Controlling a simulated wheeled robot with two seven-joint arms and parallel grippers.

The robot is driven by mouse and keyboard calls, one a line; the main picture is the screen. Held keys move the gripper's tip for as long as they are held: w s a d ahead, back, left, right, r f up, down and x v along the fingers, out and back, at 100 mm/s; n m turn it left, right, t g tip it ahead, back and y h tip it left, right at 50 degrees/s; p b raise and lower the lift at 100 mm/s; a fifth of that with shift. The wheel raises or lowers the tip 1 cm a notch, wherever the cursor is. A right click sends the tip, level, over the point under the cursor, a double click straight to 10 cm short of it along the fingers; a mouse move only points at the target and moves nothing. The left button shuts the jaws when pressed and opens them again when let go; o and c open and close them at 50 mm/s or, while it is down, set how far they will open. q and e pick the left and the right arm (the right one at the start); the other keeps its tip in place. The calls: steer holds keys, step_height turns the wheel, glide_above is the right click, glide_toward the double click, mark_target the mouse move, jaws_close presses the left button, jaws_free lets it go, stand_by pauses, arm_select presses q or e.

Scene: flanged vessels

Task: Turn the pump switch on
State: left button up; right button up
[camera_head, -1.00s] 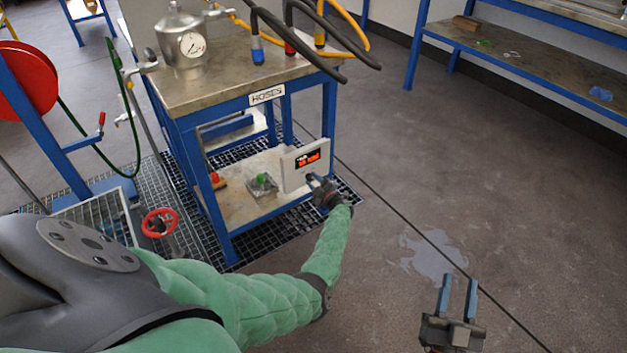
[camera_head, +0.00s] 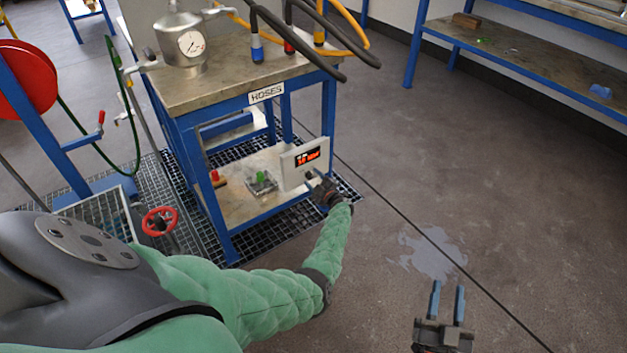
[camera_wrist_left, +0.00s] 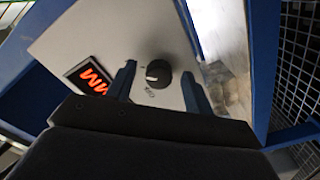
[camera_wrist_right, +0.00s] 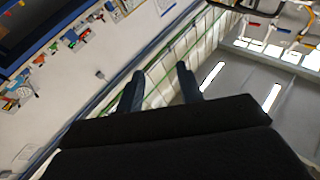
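The pump switch is a round black knob (camera_wrist_left: 158,74) on a pale control box (camera_head: 290,172) with a lit red-orange display (camera_head: 307,156). The box stands on the lower shelf of the blue-framed cart. My left gripper (camera_head: 314,178) is at the front of the box; its blue fingers (camera_wrist_left: 158,88) are open, one on each side of the knob, in the left wrist view. I cannot tell whether they touch it. In the head view the gripper hides the knob. My right gripper (camera_head: 447,302) is open and empty above the floor at the lower right.
The cart top (camera_head: 225,80) carries a metal vessel with a gauge (camera_head: 190,43) and several hoses. A green-topped item (camera_head: 261,182) and a red-topped item (camera_head: 215,179) sit on the lower shelf. A red valve wheel (camera_head: 159,221) is at left.

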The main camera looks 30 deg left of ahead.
arm_select(q)
steer(key=shift+s+d, duration=0.25)
steer(key=shift+d, duration=0.2)
steer(key=p+v, duration=0.1)
steer(key=v, duration=0.5)
steer(key=shift+d, duration=0.35)
arm_select(e)
step_height(320, 180, down, 12)
steer(key=g+h, duration=0.1)
steer(key=g, duration=0.3)
steer(key=shift+s+a, duration=0.3)
steer(key=shift+s, duration=0.15)
